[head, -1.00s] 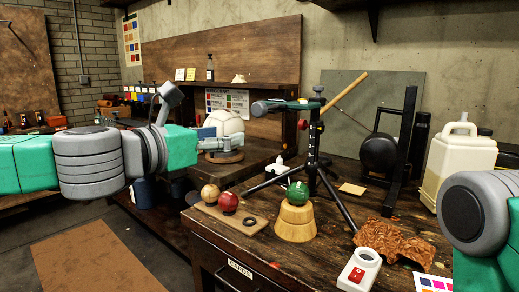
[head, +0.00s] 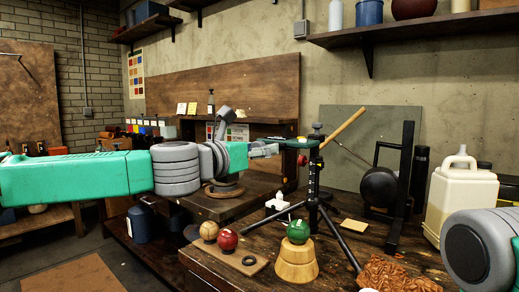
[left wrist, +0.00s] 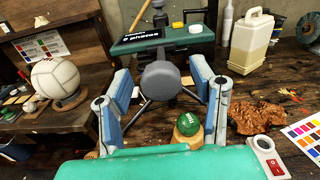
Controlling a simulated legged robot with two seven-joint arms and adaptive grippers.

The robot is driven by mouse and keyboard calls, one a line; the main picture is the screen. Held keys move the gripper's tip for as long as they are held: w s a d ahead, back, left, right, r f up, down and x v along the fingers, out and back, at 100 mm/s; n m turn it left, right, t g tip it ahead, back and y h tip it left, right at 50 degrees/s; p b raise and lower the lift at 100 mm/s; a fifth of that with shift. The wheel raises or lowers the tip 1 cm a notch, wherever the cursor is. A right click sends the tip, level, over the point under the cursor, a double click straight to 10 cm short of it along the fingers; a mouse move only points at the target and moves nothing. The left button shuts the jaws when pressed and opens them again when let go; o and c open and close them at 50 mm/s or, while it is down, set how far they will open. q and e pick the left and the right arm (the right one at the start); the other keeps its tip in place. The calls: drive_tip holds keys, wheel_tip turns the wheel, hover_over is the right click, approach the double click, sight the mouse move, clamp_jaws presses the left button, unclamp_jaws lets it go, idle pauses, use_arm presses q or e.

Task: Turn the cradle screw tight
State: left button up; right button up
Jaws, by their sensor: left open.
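The cradle (left wrist: 165,40) is a dark green block with pale lettering on top of a black tripod stand (head: 314,185). Its screw has a round grey knob (left wrist: 160,82) facing the left wrist camera. My left gripper (head: 272,149) is at the left end of the cradle and hides the knob in the head view. In the left wrist view, my left gripper's blue fingers (left wrist: 160,76) are open on either side of the knob, with gaps visible between. I cannot tell how deep the knob sits between the tips. My right gripper is out of view.
A green ball (head: 298,231) sits on a wooden block (head: 297,263) below the cradle. Red (head: 227,238) and tan (head: 209,230) balls stand on a board. A wooden stick (head: 343,127) rises behind the stand. A jug (head: 459,200) and a black frame (head: 404,190) are right.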

use_arm(q)
drive_tip(key=shift+w+d, duration=0.1)
drive_tip(key=shift+w, duration=0.05)
clamp_jaws()
